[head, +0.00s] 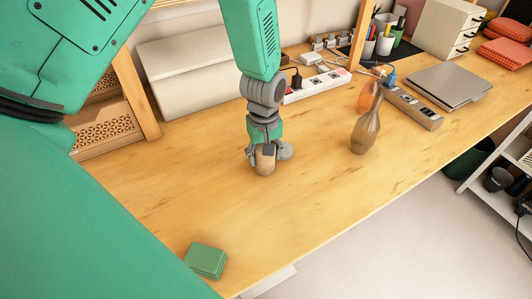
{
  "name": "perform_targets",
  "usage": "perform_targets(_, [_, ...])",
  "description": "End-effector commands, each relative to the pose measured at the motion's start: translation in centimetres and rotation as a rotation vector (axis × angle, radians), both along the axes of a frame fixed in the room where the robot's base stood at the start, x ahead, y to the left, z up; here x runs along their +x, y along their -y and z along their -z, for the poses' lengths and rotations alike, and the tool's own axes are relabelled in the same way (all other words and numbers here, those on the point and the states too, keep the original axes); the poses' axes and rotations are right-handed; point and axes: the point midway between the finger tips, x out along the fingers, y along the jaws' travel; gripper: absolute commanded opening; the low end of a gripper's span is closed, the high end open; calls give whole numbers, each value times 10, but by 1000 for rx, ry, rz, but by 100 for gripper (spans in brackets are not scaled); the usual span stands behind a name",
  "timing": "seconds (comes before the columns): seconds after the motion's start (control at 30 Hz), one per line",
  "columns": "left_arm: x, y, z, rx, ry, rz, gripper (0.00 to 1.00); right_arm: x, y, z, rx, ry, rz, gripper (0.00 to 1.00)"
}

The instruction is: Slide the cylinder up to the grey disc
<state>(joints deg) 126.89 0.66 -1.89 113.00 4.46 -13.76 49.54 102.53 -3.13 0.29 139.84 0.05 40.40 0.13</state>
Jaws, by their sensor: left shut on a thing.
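My left gripper (267,154) reaches down from the top of the head view to the wooden table. It is shut on a short tan cylinder (265,163), which looks upright and low at the table top. The fingers hide part of its sides. I cannot make out a grey disc apart from the grey gripper parts. My right gripper is not in view.
A brown glass bottle (366,128) stands to the right on the table (200,190). A green box (206,260) lies near the front edge. A power strip (318,86) and a grey laptop (448,86) are farther back. The table around the cylinder is clear.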

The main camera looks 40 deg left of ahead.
Motion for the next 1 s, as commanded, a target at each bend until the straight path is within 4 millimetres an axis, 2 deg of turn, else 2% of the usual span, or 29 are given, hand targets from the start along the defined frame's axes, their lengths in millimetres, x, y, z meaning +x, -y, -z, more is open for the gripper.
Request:
perform_targets(0.3, [1, -1, 0, -1, 2, 1, 0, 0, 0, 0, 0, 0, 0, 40])
perform_targets(0.33, [1, -1, 0, -1, 2, 1, 55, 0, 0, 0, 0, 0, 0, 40])
perform_targets(0.37, [1, -1, 0, -1, 2, 1, 66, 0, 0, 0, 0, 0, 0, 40])
perform_targets(0.4, [1, -1, 0, -1, 2, 1, 69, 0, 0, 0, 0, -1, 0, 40])
perform_targets(0.77, [1, -1, -4, -1, 1, 1, 69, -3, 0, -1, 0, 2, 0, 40])
perform_targets(0.87, [2, -1, -16, -1, 4, 1, 69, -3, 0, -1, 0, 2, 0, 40])
perform_targets(1.0, [2, -1, -45, 0, 5, 2, 69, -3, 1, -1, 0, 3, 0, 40])
